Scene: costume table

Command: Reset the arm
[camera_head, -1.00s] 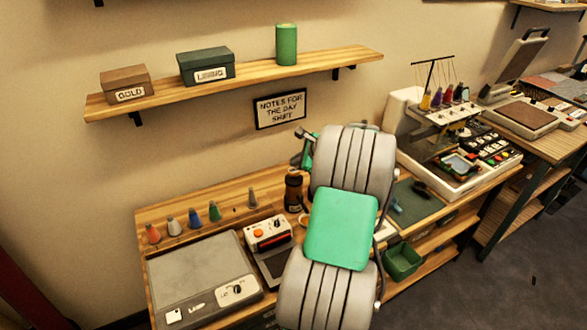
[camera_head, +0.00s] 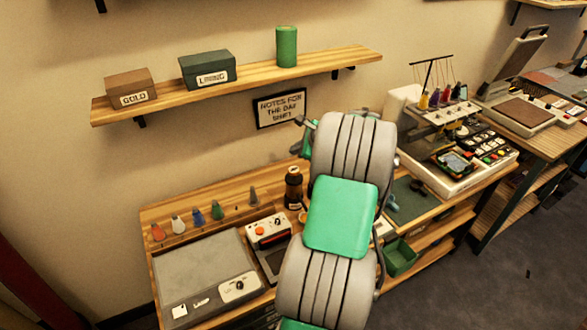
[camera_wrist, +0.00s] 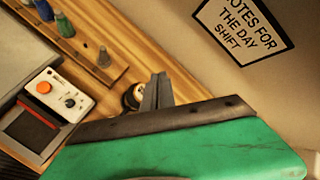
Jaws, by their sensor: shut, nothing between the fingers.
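My arm with grey ribbed links and a green panel stands in front of the table in the head view. My gripper (camera_wrist: 157,92) shows in the wrist view as two grey fingers close together beyond a dark bar and green casing. It is shut and empty. It is over the back part of the wooden table (camera_wrist: 110,32), in front of a dark bottle that it partly hides. In the head view the arm hides most of the gripper.
The table (camera_head: 180,246) carries cone spools (camera_head: 197,216), a grey board (camera_head: 205,275), a control box (camera_head: 268,231) and a dark bottle (camera_head: 293,188). A wall shelf (camera_head: 250,85) holds two boxes and a green cylinder. A sign (camera_head: 280,108) hangs below. A thread rack (camera_head: 440,98) stands right.

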